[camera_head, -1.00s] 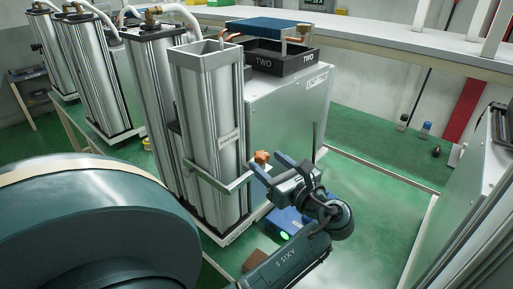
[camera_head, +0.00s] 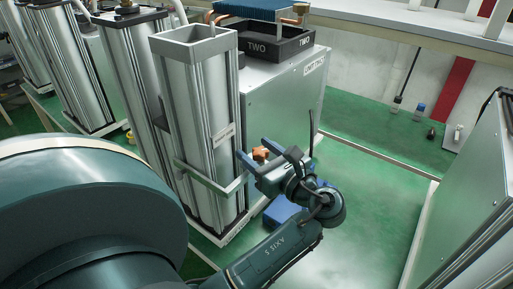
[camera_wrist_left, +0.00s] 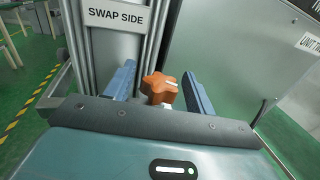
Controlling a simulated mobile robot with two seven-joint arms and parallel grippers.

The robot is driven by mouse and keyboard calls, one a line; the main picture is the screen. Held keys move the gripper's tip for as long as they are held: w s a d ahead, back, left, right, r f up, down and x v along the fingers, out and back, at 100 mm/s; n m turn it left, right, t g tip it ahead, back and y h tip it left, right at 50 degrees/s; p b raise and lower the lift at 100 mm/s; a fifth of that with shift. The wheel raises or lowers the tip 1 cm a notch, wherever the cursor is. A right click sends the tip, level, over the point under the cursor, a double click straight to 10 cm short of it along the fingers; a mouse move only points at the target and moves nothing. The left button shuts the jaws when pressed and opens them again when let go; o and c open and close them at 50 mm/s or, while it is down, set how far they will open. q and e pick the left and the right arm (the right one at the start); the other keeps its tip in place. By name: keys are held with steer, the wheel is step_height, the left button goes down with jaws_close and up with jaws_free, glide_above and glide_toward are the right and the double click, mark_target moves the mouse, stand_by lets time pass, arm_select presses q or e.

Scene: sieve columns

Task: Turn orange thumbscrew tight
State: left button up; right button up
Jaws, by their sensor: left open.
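The orange thumbscrew (camera_head: 260,153), a star-shaped knob, sits at the side of the silver column (camera_head: 200,120), near the end of the metal clamp bar (camera_head: 212,184). In the left wrist view the thumbscrew (camera_wrist_left: 160,88) is between the two blue-grey fingers, with a visible gap on each side. My left gripper (camera_head: 256,156) is open around the knob, holding nothing. The left gripper's fingers also show in the wrist view (camera_wrist_left: 160,86). The screw's shaft is mostly hidden behind the knob. My right gripper is not in view.
A grey cabinet (camera_head: 278,105) stands close behind the knob, carrying a black tray (camera_head: 262,46) marked TWO. A "SWAP SIDE" label (camera_wrist_left: 115,18) is on the column. A blue box (camera_head: 282,211) lies below my left wrist. Green floor (camera_head: 375,200) is open to the right.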

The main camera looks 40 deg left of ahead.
arm_select(q)
steer(key=c, duration=1)
steer(key=shift+m+t+h, duration=0.6)
steer(key=shift+m+t, duration=0.9)
steer(key=shift+t, duration=0.9)
steer(key=shift+r, duration=0.1)
steer(key=o, duration=1)
steer(key=shift+d, duration=0.1)
